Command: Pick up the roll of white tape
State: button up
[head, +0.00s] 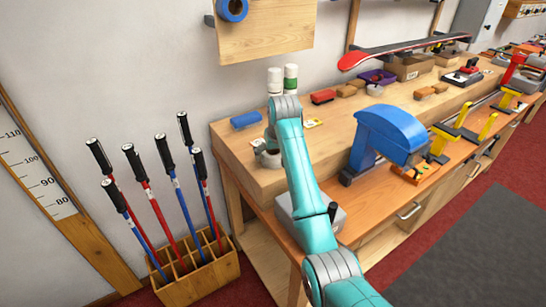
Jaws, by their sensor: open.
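My gripper (268,158) is a small grey shape low over the left part of the bench top, at the end of my teal arm. It is open, but the arm hides much of it and the fingertips are hard to make out. I cannot clearly make out a roll of white tape; the area under and behind my gripper is partly hidden. I cannot tell whether anything lies between the fingers.
A blue roll (233,9) hangs above. A pole rack (204,279) stands left.

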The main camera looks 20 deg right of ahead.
jog(key=c, duration=0.9)
notch_tip(320, 180, up, 10)
jog(key=shift+r, duration=0.1)
